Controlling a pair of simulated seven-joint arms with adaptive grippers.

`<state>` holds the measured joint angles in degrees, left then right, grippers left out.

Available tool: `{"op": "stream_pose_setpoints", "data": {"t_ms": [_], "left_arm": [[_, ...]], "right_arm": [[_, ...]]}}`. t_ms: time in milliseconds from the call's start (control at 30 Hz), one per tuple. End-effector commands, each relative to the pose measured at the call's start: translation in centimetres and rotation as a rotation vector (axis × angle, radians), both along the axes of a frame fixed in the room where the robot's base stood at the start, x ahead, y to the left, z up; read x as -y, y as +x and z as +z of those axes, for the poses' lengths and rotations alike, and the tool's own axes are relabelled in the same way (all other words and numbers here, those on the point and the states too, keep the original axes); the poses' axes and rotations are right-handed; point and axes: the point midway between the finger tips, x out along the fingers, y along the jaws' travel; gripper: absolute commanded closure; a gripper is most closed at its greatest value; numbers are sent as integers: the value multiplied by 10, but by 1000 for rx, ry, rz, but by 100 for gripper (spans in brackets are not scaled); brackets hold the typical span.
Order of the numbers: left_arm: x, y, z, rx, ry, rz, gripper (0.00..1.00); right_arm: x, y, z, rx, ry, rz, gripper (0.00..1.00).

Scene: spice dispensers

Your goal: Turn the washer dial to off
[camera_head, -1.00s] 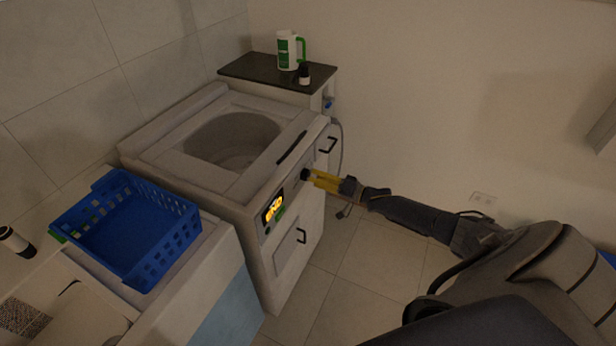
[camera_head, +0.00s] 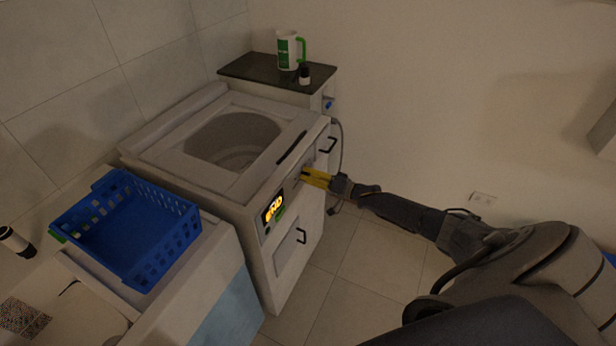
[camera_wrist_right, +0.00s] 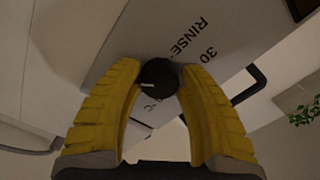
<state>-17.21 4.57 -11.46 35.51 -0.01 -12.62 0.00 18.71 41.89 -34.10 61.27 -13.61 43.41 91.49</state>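The washer (camera_head: 180,185) is a white top-loader with an open round drum. Its front panel has a lit orange display (camera_head: 274,208). The dial (camera_wrist_right: 157,78) is a small black round knob with a white mark pointing left in the right wrist view. My right gripper (camera_wrist_right: 159,75), with yellow fingers, also shows in the head view (camera_head: 305,175) at the right part of the front panel. Its fingertips sit on either side of the dial and appear to touch it. In the head view the fingers mostly hide the dial. My left gripper is not in view.
A blue basket (camera_head: 185,228) stands on the counter left of the washer. A white-and-green jug (camera_head: 288,50) and a small dark bottle (camera_head: 304,74) stand on the dark-topped cabinet (camera_head: 250,70) behind. Floor right of the washer is clear.

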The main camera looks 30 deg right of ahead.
Motion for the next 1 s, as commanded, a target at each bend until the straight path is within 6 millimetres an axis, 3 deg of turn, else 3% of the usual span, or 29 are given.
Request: {"op": "stream_pose_setpoints", "data": {"t_ms": [33,300,667,1000], "left_arm": [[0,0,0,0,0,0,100],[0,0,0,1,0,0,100],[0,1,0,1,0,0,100],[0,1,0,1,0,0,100]], "right_arm": [[0,0,0,0,0,0,69],[0,0,0,0,0,0,99],[0,0,0,15,-25,1,99],[-1,0,-1,134,-218,2,100]]}}
